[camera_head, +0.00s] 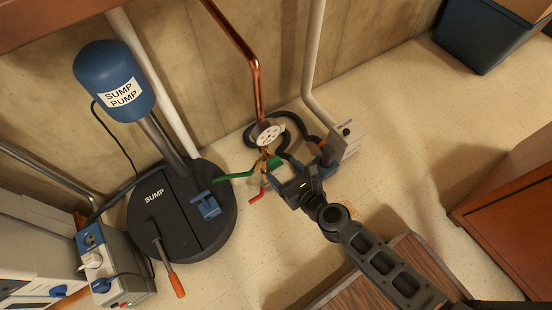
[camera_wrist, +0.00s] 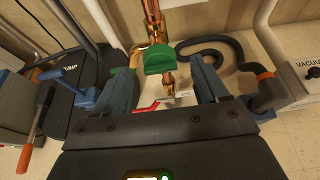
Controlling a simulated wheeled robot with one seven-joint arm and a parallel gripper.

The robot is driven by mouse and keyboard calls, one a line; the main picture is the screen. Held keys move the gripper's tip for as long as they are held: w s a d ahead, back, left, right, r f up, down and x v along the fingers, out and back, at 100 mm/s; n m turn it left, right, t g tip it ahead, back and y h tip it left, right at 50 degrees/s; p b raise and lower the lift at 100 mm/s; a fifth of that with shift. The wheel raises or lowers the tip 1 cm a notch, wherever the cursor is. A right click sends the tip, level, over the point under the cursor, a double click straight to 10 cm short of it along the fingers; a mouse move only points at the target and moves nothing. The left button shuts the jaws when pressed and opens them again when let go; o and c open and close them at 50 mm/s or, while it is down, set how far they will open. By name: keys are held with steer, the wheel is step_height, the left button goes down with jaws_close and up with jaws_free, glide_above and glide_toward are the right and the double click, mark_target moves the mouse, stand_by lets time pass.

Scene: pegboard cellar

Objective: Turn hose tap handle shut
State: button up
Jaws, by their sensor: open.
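The hose tap is brass on a copper pipe in front of the wall. Its green handle (camera_wrist: 158,58) is a broad paddle that shows between my fingertips in the wrist view; it also shows in the head view (camera_head: 275,162). My gripper (camera_head: 294,168) is open, with its blue-grey fingers spread on either side of the tap in the wrist view (camera_wrist: 163,72). I see no clear contact with the handle. A long green lever (camera_head: 236,177) and a red lever (camera_head: 256,195) stick out to the left and below. The tap's lower body is partly hidden.
A black sump lid (camera_head: 205,245) with a blue sump pump (camera_head: 113,82) stands left. A black hose (camera_wrist: 232,52) curls right of the tap, beside a vacuum box (camera_head: 347,137).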

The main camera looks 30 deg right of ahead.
mark_target(276, 164)
steer(key=shift+b+x, duration=0.45)
steer(key=shift+x, duration=2.2)
steer(key=shift+c, duration=0.4)
steer(key=c, duration=0.9)
